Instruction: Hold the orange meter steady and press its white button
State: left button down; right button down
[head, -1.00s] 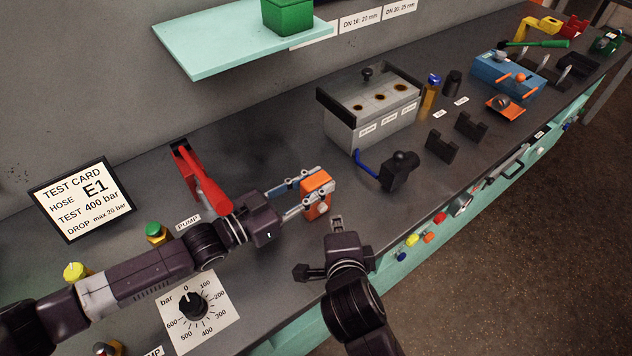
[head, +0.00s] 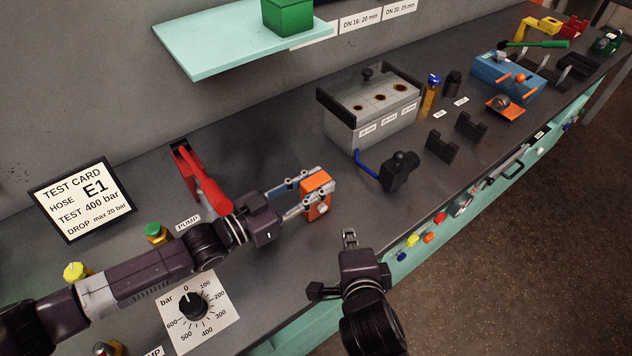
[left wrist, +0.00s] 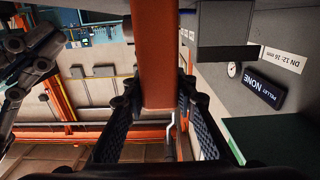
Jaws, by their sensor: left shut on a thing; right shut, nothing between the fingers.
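The orange meter (head: 316,186) stands on the grey bench in the head view, held between the fingers of my left gripper (head: 318,184). In the left wrist view its orange body (left wrist: 158,60) rises between the two dark pads. A pale round spot, seemingly the white button (head: 322,208), shows low on its front. My right gripper (head: 349,235) is shut and empty. It is in front of the meter, lower and to the right in the picture, and apart from it.
A red pump lever (head: 205,182) stands behind my left wrist. A dial plate (head: 198,312) lies in front of my left arm. The bench's front edge is near my right gripper.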

pick_arm(q)
jog(key=c, duration=1.5)
grip_release()
